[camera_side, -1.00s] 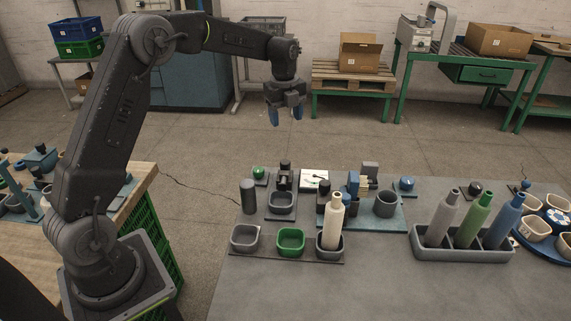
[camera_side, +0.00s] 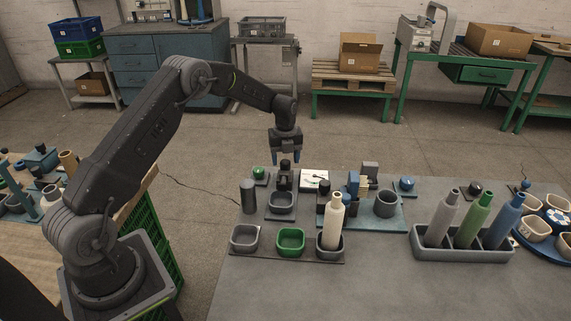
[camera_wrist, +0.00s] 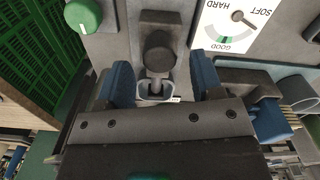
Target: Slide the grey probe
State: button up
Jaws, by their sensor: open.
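The grey probe (camera_side: 285,176), a dark upright piece with a rounded knob, stands on a small plate behind a grey cup (camera_side: 282,203). In the wrist view the probe's round head (camera_wrist: 159,50) shows between my blue fingers, with the cup partly hidden below it. My gripper (camera_side: 286,157) is open and empty, just above and behind the probe in the side view. In the wrist view my gripper (camera_wrist: 162,78) has one finger on each side of the probe, with gaps; I cannot tell the height between them.
A dial card (camera_side: 314,180) with HARD, GOOD and SOFT marks lies right of the probe. A green knob (camera_side: 259,173) and a dark cylinder (camera_side: 248,197) stand left. A cream bottle (camera_side: 333,220) stands in a front cup. The bench front (camera_side: 390,290) is clear.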

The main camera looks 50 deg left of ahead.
jog(key=shift+f, duration=1.25)
jog(key=shift+c, duration=0.2)
